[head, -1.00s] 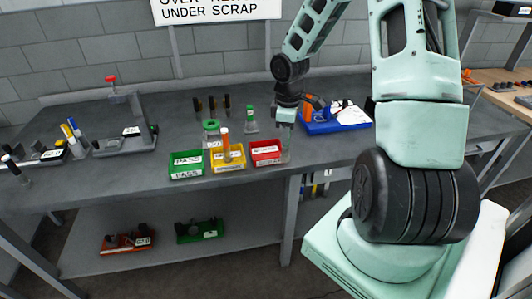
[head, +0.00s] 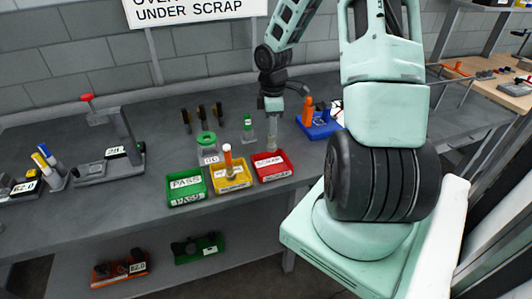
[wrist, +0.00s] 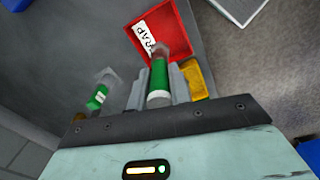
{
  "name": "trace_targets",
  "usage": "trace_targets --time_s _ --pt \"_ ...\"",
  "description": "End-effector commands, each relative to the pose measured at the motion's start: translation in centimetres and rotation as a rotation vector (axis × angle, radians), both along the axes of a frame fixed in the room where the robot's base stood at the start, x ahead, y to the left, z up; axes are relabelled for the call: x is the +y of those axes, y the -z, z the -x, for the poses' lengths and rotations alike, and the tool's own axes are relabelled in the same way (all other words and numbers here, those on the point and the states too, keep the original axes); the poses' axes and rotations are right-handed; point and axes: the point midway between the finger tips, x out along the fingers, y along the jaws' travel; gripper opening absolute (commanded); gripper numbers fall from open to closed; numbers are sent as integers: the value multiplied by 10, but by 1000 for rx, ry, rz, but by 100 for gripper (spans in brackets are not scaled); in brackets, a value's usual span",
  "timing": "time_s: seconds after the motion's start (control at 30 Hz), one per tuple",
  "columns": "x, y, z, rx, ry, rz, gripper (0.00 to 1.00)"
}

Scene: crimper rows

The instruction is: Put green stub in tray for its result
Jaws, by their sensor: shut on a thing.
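My gripper (head: 271,120) is shut on a green stub (wrist: 158,80), which has a pale grey end. In the head view the green of the held stub does not show. A red tray (head: 283,177) labelled SCRAP is just below and in front of my gripper; in the wrist view the red tray (wrist: 178,25) lies beyond the stub's end. Left of it stand a yellow tray (head: 244,184) holding an upright orange-topped stub (head: 228,158), and a green tray (head: 187,191) labelled PASS, which looks empty.
Another green-topped piece (head: 247,123) stands on a clear base, left of my gripper. Several dark tools (head: 202,113) stand behind. A blue tray (head: 318,130) with an orange item is at the right.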

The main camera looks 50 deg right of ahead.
Motion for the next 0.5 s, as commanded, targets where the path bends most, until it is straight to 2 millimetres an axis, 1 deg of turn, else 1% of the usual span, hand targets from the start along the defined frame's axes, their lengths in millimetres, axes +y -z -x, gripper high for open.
trace_targets --time_s 0.03,0.1,0.2,0.37,0.5 --pt "1 11 1 4 -3 -4 0" --pt "1 23 0 3 -2 -4 0" --pt "1 36 0 2 -2 -2 0" --pt "1 47 0 1 1 -1 0" --pt "1 66 0 3 0 -2 0"
